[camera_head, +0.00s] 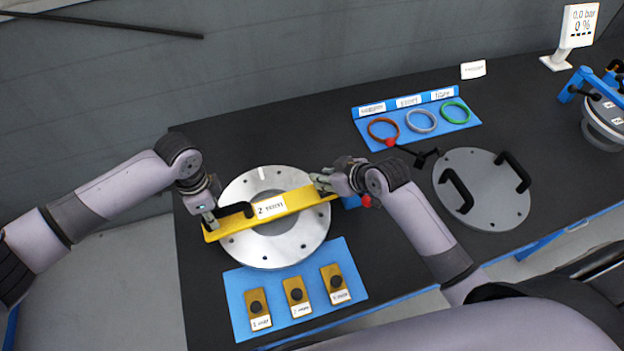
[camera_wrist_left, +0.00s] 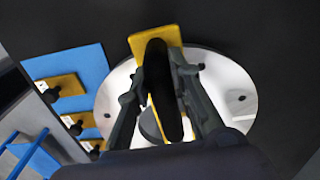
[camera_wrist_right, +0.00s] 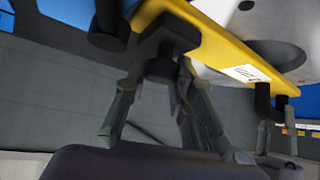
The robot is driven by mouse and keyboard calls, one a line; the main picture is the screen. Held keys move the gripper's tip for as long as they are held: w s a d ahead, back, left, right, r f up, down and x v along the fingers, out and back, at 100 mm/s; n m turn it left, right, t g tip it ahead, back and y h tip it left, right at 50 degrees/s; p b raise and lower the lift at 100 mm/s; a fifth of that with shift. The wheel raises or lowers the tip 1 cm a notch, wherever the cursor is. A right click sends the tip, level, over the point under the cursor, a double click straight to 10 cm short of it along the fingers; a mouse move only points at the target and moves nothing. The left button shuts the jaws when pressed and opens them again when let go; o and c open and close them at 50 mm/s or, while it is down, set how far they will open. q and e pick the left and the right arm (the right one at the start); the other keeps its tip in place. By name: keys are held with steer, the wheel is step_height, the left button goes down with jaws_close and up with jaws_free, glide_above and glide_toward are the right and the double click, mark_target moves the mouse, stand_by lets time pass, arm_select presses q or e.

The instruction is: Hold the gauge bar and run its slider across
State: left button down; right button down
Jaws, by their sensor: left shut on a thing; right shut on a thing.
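The yellow gauge bar (camera_head: 299,200) with a "2 mm" label lies across the round metal flange (camera_head: 290,238) in the head view. My left gripper (camera_head: 211,215) is shut on the black handle (camera_wrist_left: 157,80) at the bar's left end; the left wrist view shows its fingers on both sides of it. My right gripper (camera_head: 320,183) is at the bar's right end. In the right wrist view its fingers are around a dark knob (camera_wrist_right: 160,68) under a black block at the yellow bar (camera_wrist_right: 212,45). This looks like the slider, though the contact is partly hidden.
A blue mat (camera_head: 240,288) with three brass knobbed blocks lies in front of the flange. A blue rack (camera_head: 372,113) with brown, grey and green rings stands behind. A grey lid (camera_head: 482,190) with two black handles lies at right. A display (camera_head: 579,25) stands back right.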

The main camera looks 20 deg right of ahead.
arm_select(q)
steer(key=shift+a, duration=0.1)
arm_select(e)
steer(key=shift+s+d+f, duration=0.1)
steer(key=shift+s+f, duration=0.1)
steer(key=shift+f, duration=0.1)
steer(key=c, duration=1.3)
jaws_free()
steer(key=shift+r, duration=0.1)
steer(key=shift+s+r, duration=0.25)
steer(key=shift+r, duration=0.05)
steer(key=v, duration=1.1)
steer(key=shift+r, duration=0.1)
